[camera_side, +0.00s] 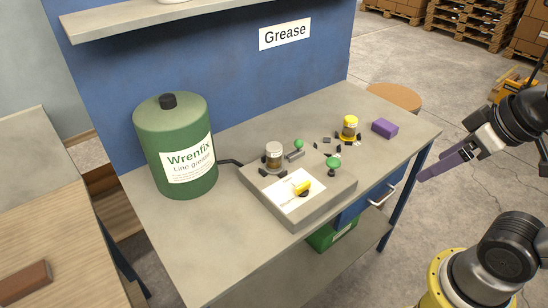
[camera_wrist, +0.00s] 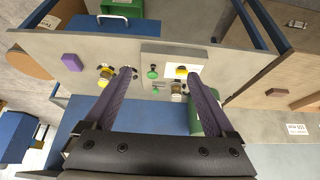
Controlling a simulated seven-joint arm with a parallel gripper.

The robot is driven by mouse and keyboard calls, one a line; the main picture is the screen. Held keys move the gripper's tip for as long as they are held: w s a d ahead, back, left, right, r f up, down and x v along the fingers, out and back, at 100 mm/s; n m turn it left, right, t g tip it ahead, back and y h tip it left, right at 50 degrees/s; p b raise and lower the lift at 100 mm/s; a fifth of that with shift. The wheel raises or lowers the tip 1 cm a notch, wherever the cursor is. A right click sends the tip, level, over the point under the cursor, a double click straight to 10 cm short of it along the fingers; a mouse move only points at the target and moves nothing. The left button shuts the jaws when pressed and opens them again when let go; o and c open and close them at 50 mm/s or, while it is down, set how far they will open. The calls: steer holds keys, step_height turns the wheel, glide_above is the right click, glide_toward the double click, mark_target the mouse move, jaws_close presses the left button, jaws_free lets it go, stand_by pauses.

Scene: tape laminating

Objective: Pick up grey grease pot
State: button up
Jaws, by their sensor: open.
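A grey-topped clear pot (camera_side: 273,155) stands upright on the left back part of the grey raised block (camera_side: 297,217) on the bench. A second clear pot with a yellow lid (camera_side: 349,128) stands farther right on the bench top, among small dark bits. In the wrist view the grey pot (camera_wrist: 177,89) is small and close to the right finger. My gripper (camera_wrist: 162,72) is open and empty, its two purple fingers spread. In the side view my gripper (camera_side: 432,174) is at the right, off the bench edge and well apart from both pots.
A large green Wrenfix drum (camera_side: 176,150) stands left of the block, with a dark hose running to it. Two green knobs (camera_side: 333,163) and a small yellow piece (camera_side: 301,187) are on the block. A purple block (camera_side: 385,128) lies near the right edge.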

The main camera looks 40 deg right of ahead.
steer(key=w+a+r+n+y, duration=0.1)
steer(key=w+a+r+n, duration=0.2)
steer(key=w+r+n, duration=0.55)
steer(key=g+y, duration=0.1)
steer(key=y, duration=0.1)
glide_above(274, 155)
steer(key=s+d, duration=0.4)
steer(key=d, duration=0.1)
step_height(274, 155, down, 8)
steer(key=shift+n+g, duration=0.25)
steer(key=shift+g, duration=0.55)
steer(key=x, duration=0.4)
steer(key=d+x, duration=0.1)
steer(key=x, duration=0.8)
steer(key=shift+w+d+f, duration=0.2)
steer(key=shift+w+f, duration=0.1)
steer(key=shift+f, duration=0.05)
steer(key=shift+x, duration=3.15)
steer(key=shift+w+a+r, duration=0.1)
steer(key=shift+w, duration=0.05)
jaws_close()
